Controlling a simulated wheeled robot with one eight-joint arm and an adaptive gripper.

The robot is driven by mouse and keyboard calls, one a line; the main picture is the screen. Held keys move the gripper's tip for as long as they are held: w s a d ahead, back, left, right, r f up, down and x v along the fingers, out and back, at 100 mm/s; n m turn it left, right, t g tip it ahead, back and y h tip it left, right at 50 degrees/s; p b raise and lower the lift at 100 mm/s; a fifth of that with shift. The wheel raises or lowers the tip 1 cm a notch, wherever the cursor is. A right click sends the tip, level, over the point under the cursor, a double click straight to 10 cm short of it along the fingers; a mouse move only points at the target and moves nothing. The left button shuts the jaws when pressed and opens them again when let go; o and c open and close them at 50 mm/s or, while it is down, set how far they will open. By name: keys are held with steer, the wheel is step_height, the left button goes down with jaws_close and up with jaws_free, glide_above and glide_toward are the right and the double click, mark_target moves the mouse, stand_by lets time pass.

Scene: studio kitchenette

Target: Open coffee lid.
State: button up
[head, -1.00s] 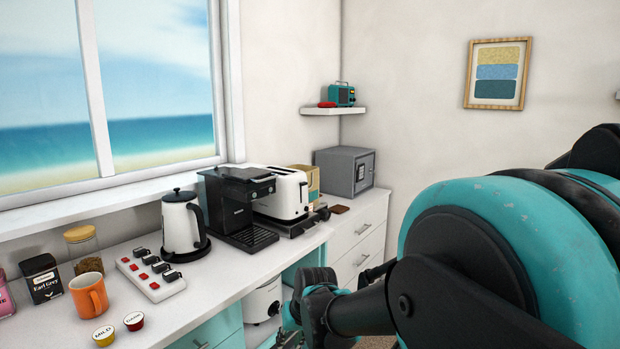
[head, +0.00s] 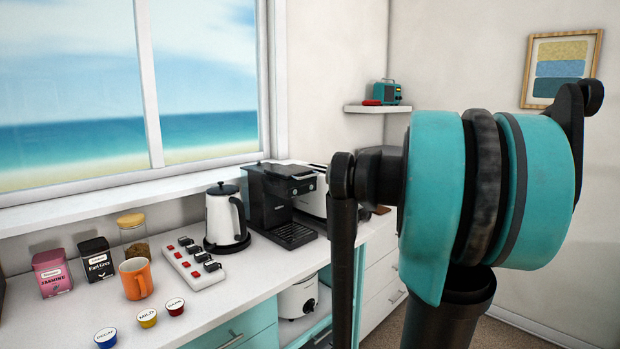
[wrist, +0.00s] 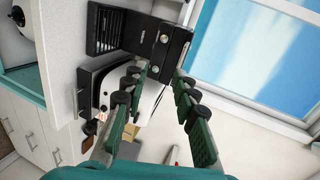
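The black coffee machine (head: 266,197) stands on the counter between the kettle and the toaster. Its flat black lid (head: 287,171) is on top and looks closed. In the wrist view the coffee machine (wrist: 138,32) appears rotated, with its drip grille at the left and round knobs on its front. My gripper (wrist: 160,70) is open and empty, its two green fingers with black pads spread apart and pointing toward the machine. I cannot tell whether the fingertips touch it. In the head view my arm stands to the right of the machine and the gripper's fingers are not visible.
The kettle (head: 226,218) stands left of the machine; the white toaster (head: 312,197) is close on its right. A switch strip (head: 193,265), orange mug (head: 135,278), tins and several coffee capsules sit farther left. The window (wrist: 262,55) is beside the machine.

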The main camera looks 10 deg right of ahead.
mark_target(310, 176)
step_height(310, 176, up, 4)
steer(key=w+d+m+t, duration=0.1)
steer(key=w+d, duration=0.1)
steer(key=x, duration=1.6)
steer(key=shift+w+a+f, duration=0.1)
steer(key=shift+w+a, duration=0.1)
steer(key=shift+a, duration=0.2)
steer(key=shift+c, duration=0.5)
jaws_close()
